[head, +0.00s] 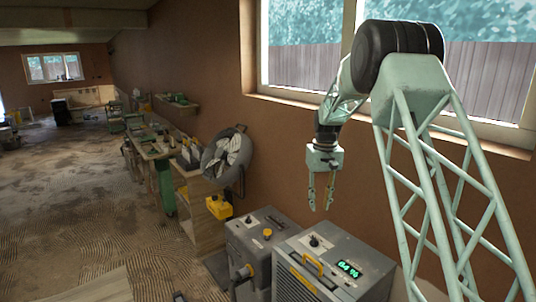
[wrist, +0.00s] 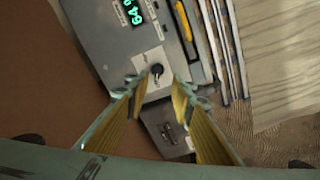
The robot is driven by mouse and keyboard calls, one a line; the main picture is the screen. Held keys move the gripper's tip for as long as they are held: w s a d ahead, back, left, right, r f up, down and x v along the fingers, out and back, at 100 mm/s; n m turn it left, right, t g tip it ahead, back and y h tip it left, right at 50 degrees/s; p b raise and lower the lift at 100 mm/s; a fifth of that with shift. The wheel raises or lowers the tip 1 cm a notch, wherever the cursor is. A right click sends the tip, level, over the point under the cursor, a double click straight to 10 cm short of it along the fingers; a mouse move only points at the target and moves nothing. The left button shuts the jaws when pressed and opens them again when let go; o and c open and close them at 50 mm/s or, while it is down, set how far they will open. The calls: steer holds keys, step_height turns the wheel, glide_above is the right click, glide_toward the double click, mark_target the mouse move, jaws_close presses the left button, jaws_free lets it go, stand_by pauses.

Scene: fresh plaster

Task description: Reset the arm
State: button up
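My gripper (head: 321,207) hangs from my pale green arm in the head view, fingers pointing down, in front of the brown wall below the window. It is above the grey machines and apart from them. In the wrist view my gripper (wrist: 158,95) shows two fingers with yellow inner pads, spread apart with nothing between them. Beyond the fingertips lies the top of a grey machine (wrist: 105,45) with a black knob and a green display.
A grey machine with a green display (head: 345,262) and another grey machine (head: 250,240) stand below my gripper. The textured floor (head: 90,210) at left is largely clear.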

steer(key=s+r+t+b, duration=0.1)
steer(key=s+r, duration=0.6)
steer(key=s, duration=0.3)
steer(key=s+r+b, duration=0.1)
steer(key=s+r, duration=0.6)
steer(key=s, duration=0.3)
steer(key=s+r+t+b, duration=0.1)
steer(key=s+r+b, duration=0.1)
steer(key=s+r, duration=0.75)
steer(key=s+f+b, duration=0.1)
steer(key=s+f, duration=0.2)
steer(key=s, duration=1.5)
steer(key=s+f+m+t+b, duration=0.1)
steer(key=s+f, duration=0.3)
steer(key=s, duration=1.5)
steer(key=shift+s+f+t+b, duration=0.2)
steer(key=shift+t+b, duration=0.1)
steer(key=shift+b, duration=0.25)
